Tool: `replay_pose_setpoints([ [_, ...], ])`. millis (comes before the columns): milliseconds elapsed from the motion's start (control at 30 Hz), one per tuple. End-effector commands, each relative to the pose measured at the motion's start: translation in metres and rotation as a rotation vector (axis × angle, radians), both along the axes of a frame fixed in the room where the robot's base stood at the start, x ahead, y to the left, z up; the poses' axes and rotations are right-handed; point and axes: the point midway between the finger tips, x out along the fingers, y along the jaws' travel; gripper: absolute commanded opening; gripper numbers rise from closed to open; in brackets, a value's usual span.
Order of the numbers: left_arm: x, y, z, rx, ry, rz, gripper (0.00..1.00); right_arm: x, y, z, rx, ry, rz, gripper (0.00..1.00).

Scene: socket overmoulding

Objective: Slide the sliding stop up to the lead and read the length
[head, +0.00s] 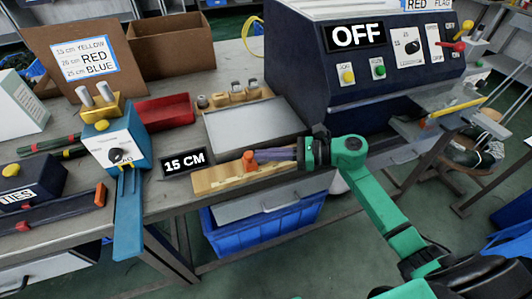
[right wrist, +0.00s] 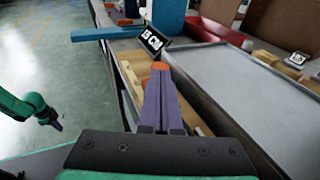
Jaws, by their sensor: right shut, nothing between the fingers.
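The wooden measuring board (head: 215,181) lies along the table's front edge, and it also shows in the right wrist view (right wrist: 131,49). The orange sliding stop (head: 249,161) stands on it, and in the right wrist view it shows just beyond my fingertips (right wrist: 160,66). My right gripper (head: 262,156) is shut and empty, reaching in from the right with its tips at the stop; I cannot tell whether they touch. I cannot make out the lead on the board. A sign (head: 184,162) behind the board's left end reads 15 CM. My left gripper (right wrist: 56,125) is small at the right wrist view's left edge.
A grey tray (head: 250,132) lies just behind the board. A blue device with a knob (head: 115,150) stands at the left, with a blue arm (head: 128,225) over the table edge. The dark machine marked OFF (head: 375,70) stands at the back right. A blue crate (head: 265,225) is below.

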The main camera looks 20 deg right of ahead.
Motion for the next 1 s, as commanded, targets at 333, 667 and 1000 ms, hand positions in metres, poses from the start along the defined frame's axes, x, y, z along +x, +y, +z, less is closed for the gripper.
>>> replay_pose_setpoints([
  [333,0.001,0.001,-0.012,0.001,-0.001,0.0,0.0,-0.004,0.061,-0.002,0.0,-0.001,0.005,0.0],
  [667,0.001,0.001,-0.016,0.001,-0.002,0.0,0.0,-0.009,0.133,0.0,0.001,0.0,0.001,0.0],
  [1000,0.002,0.0,-0.016,0.001,-0.002,-0.002,0.0,-0.01,0.139,0.001,0.002,0.0,0.003,0.0],
])
